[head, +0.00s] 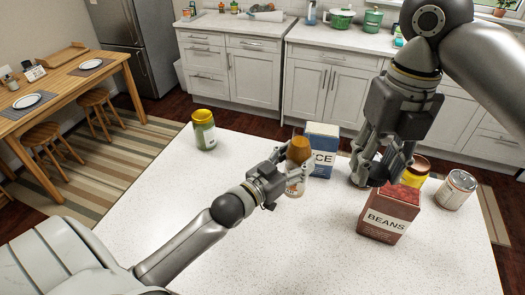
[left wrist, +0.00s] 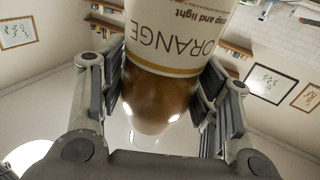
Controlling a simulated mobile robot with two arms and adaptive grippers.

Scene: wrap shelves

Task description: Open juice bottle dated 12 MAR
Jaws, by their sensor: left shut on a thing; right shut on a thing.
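A juice bottle (head: 297,184) with an orange-brown top and a white label stands at the middle of the white counter. My left gripper (head: 288,172) is shut around it. In the left wrist view the bottle (left wrist: 185,45) fills the space between the fingers (left wrist: 160,95), and its label reads ORANGE, upside down. No date is readable. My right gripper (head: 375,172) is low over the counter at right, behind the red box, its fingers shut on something. The fingers hide most of that thing, and I cannot tell what it is.
A blue box (head: 322,142) stands close behind the bottle. A green jar (head: 204,134) stands far left. The front of the counter (head: 280,255) is clear.

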